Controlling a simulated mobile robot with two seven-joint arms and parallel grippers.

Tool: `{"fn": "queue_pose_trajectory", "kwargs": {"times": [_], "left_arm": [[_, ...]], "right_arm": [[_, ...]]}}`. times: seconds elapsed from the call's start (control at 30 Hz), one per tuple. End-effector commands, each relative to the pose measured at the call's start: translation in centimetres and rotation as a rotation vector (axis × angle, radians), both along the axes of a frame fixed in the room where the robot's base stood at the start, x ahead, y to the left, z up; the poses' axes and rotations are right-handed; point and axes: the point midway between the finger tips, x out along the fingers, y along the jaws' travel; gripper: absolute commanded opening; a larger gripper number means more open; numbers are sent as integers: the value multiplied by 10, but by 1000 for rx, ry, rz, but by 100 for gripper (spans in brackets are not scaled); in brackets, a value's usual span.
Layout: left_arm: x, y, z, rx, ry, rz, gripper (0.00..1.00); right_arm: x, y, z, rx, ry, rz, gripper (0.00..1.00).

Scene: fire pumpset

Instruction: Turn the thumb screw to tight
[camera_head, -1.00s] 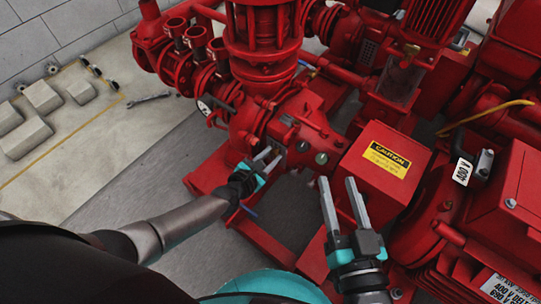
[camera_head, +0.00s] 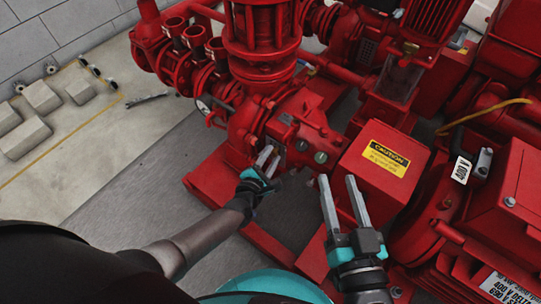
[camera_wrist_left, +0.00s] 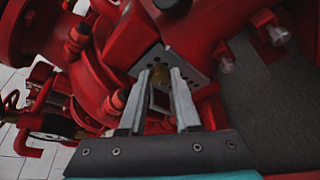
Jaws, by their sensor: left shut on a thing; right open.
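The thumb screw (camera_wrist_left: 161,77) shows in the left wrist view as a small brass-coloured piece at a grey plate with holes (camera_wrist_left: 185,62). My left gripper (camera_wrist_left: 161,84) has its fingertips on either side of the screw and is shut on it. In the head view my left gripper (camera_head: 270,158) reaches to the lower side of the red pump casing, and its fingers hide the screw there. My right gripper (camera_head: 339,182) is open and empty, in front of the red box with the caution label (camera_head: 386,160).
Red pump pipes and valves (camera_head: 195,50) stand behind the left gripper. A red motor housing (camera_head: 500,205) is at the right. A wrench (camera_head: 148,98) and grey blocks (camera_head: 40,97) lie on the floor at the left. Grey floor (camera_head: 140,185) is open there.

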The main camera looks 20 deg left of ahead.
Motion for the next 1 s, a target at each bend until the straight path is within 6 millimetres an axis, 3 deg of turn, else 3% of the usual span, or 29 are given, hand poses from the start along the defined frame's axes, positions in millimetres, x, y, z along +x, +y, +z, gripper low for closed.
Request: {"fn": "queue_pose_trajectory", "kwargs": {"times": [0.3, 0.8, 0.83, 1.0], "left_arm": [[-1, -1, -1, 112, -45, 0, 0], [-1, 0, -2, 131, -53, 0, 0], [-1, 0, -2, 131, -53, 0, 33], [-1, -1, -1, 131, -53, 0, 53]], "right_arm": [[0, 0, 0, 1, 0, 0, 50], [-1, 1, -2, -1, 6, 1, 50], [-1, 1, -2, -1, 6, 1, 50], [-1, 1, -3, -1, 7, 1, 50]]}}
